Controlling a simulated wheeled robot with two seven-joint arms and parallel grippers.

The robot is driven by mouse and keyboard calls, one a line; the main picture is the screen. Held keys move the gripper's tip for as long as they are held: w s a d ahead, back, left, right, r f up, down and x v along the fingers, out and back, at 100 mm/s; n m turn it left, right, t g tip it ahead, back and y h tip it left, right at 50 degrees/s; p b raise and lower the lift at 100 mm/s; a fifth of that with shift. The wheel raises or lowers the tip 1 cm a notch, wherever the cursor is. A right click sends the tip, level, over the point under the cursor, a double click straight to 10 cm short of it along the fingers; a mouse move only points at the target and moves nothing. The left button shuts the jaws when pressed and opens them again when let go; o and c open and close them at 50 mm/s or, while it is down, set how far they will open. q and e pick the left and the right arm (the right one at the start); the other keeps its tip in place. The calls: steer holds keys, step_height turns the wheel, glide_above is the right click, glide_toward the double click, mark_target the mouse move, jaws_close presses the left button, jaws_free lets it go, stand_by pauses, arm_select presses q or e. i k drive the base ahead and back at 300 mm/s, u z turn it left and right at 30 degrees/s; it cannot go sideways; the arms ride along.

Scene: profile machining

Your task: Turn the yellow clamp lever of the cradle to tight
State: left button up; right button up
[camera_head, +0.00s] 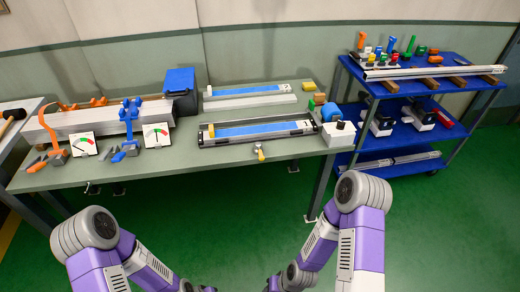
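The cradle (222,141) is a long dark and silver frame with a blue strip along it, lying near the front edge of the green-grey bench. Its small yellow clamp lever (260,154) sticks out at the middle of the front side, pointing toward me and down. The picture is too small to read whether it is tight or loose. My two arms reach down and inward at the bottom of the view, in front of the bench and well apart from the lever. Both grippers are cut off by the bottom edge.
A second blue-topped profile (245,90) lies behind the cradle. Dial gauges (156,135) and clamps stand to the left, with a blue box (179,81) behind. A white button box (338,134) stands at the right. A blue cart (405,85) is further right. The green floor is clear.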

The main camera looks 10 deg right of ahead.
mark_target(258, 148)
steer(key=u, duration=0.15)
steer(key=k, duration=0.4)
steer(key=z, duration=0.95)
steer(key=i, duration=1.05)
steer(key=u, duration=0.25)
